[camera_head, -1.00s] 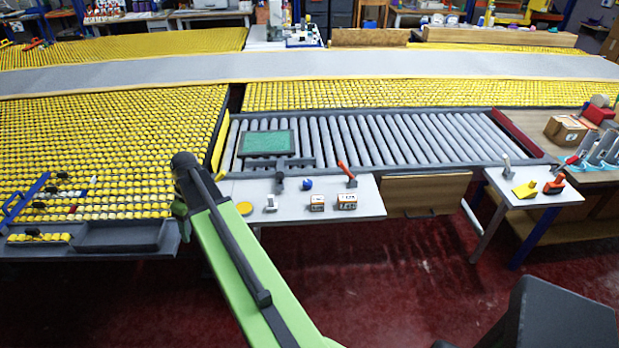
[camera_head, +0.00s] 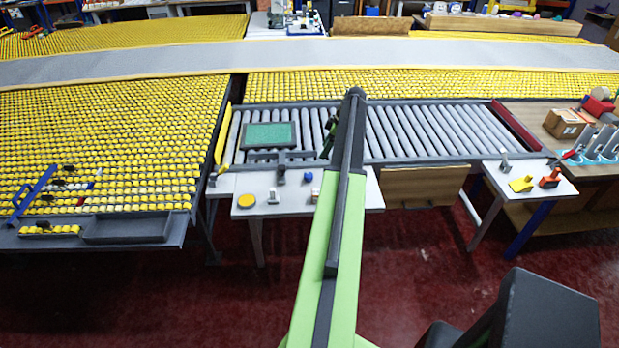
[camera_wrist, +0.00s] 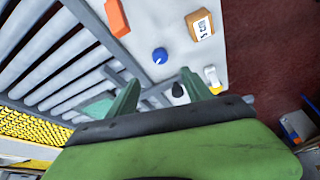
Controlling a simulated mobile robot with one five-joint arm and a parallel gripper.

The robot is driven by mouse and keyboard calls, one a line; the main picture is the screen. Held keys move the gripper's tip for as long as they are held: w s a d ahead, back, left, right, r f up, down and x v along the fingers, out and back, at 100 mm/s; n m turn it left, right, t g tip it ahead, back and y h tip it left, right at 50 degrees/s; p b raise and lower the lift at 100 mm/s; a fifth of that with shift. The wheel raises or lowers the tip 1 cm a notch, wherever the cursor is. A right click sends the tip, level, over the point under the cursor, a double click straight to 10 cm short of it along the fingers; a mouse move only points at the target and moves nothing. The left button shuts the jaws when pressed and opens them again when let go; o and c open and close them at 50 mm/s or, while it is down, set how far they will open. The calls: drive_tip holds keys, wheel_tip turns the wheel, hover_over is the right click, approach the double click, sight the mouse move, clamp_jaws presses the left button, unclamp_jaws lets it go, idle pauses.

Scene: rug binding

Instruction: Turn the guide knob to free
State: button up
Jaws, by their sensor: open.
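The guide knob, which I take to be the small blue round knob (camera_head: 308,177), sits on the white table (camera_head: 250,184) in front of the roller conveyor. In the wrist view the blue knob (camera_wrist: 160,55) shows a small white mark on its side. Nothing holds it. My gripper (camera_wrist: 160,90) is open and empty, its two green fingers apart, with the knob beyond the fingertips. In the head view my gripper (camera_head: 328,135) is partly hidden by my arm, over the rollers above and right of the knob. No free label is legible.
A black upright fitting (camera_head: 281,168) stands left of the knob. A small metal piece (camera_head: 273,196) and a yellow disc (camera_head: 246,201) lie nearby. A labelled box (camera_wrist: 200,25) and an orange-red handle (camera_wrist: 117,17) are near the knob. A green panel (camera_head: 270,135) rests on the rollers.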

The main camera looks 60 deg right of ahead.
sight(309, 175)
drive_tip(key=b+x, duration=1.4)
drive_tip(key=x, duration=0.2)
drive_tip(key=shift+r, duration=0.1)
drive_tip(key=shift+c, duration=0.2)
